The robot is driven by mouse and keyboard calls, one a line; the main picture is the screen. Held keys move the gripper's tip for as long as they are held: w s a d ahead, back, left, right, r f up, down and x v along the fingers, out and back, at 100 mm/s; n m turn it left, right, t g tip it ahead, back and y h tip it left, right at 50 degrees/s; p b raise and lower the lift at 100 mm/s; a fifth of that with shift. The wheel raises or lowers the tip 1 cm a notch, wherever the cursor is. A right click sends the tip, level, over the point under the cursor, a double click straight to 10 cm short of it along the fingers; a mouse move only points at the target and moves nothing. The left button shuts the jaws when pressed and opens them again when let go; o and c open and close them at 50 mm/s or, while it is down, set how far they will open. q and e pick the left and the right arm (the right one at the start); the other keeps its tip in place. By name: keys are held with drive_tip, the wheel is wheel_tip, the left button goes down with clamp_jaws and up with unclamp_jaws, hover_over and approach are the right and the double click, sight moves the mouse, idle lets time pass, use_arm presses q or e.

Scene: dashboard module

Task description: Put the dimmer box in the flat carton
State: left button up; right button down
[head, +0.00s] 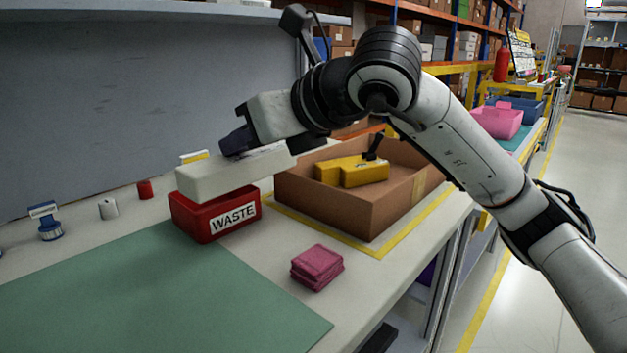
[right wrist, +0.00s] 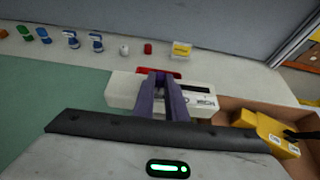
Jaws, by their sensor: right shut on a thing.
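A long white box, apparently the dimmer box (head: 215,178), is held by my right gripper (head: 237,143), whose dark fingers are shut on it. It hangs above the red waste bin, left of the flat carton (head: 385,215). In the right wrist view the box (right wrist: 122,90) lies across the purple fingers (right wrist: 162,85), with a dark strip and small print on its right part. The flat carton is open, brown and low-walled, and holds yellow items (head: 362,172) with a black part. In the right wrist view the carton (right wrist: 228,106) is at the right. My left gripper is out of view.
The red waste bin (head: 233,217) stands close to the carton. Pink stacked pieces (head: 317,266) lie in front. A green mat (head: 170,290) covers the near left of the bench. Small parts stand along the back, including a red cylinder (head: 145,190).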

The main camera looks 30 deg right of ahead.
drive_tip(key=w+d+m+h+p, duration=0.1)
drive_tip(key=d+m+h+p, duration=0.45)
drive_tip(key=d, duration=2.35)
drive_tip(key=shift+n+t, duration=0.3)
drive_tip(key=shift+n, duration=0.05)
drive_tip(key=shift+d+f+b, duration=0.15)
drive_tip(key=shift+f+b, duration=1)
drive_tip(key=shift+f, duration=3.65)
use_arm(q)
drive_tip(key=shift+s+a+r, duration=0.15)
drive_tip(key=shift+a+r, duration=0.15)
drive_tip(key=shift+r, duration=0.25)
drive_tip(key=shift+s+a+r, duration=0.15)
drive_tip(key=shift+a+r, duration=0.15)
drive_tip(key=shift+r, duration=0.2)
